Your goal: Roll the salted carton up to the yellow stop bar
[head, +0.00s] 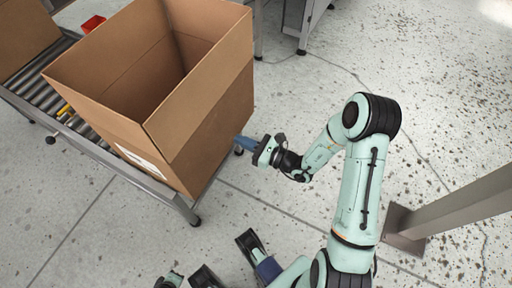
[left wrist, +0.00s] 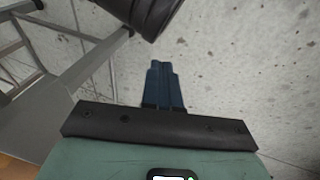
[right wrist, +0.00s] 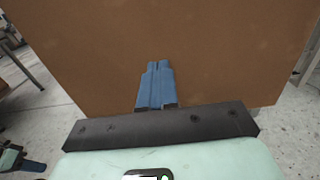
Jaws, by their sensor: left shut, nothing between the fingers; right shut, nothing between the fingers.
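A large open-topped brown carton (head: 205,125) stands on a roller conveyor, with a white label low on its front side; the print is too small to read. A short piece of the yellow bar (head: 64,110) shows at the conveyor's edge left of this carton; the rest is hidden. My right gripper (head: 242,142) is shut and empty at the carton's lower right side. In the right wrist view its blue fingers (right wrist: 157,72) point at the brown carton face (right wrist: 220,50); I cannot tell whether they touch. My left gripper (left wrist: 161,70) is shut and empty, over the floor.
The conveyor's rollers (head: 42,82) run left of the carton, with another brown carton (head: 22,30) at the far left. A red object (head: 93,23) lies behind. A grey post (head: 455,208) stands at the right.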

